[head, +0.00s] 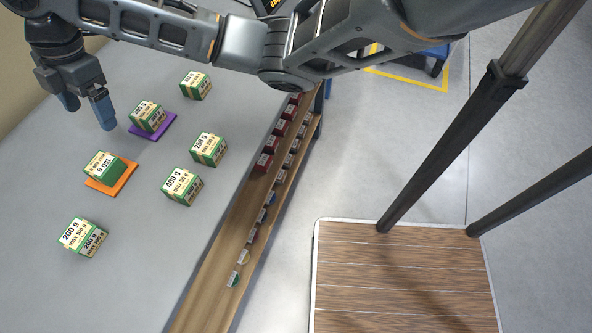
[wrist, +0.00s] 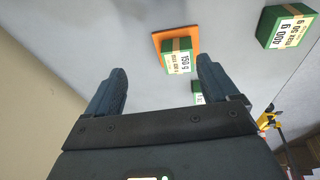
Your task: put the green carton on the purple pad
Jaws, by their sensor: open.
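Several green cartons with cream labels stand on the grey table. One green carton (head: 148,116) stands on the purple pad (head: 154,134), with the pad showing around its base. Another green carton (head: 104,167) stands on the orange pad (head: 123,180). My gripper (head: 88,110) is open and empty at the upper left, to the left of the purple pad and apart from the cartons. In the wrist view nothing is between the fingers (wrist: 162,70); the orange pad (wrist: 158,36) and its carton (wrist: 176,58) appear beyond them. The purple pad is not visible there.
Other green cartons stand at the back (head: 195,85), in the middle (head: 208,149), right of the orange pad (head: 182,186) and at the front left (head: 83,237). A wooden shelf (head: 222,262) with small boxes runs along the table's right side. Bare table lies between the cartons.

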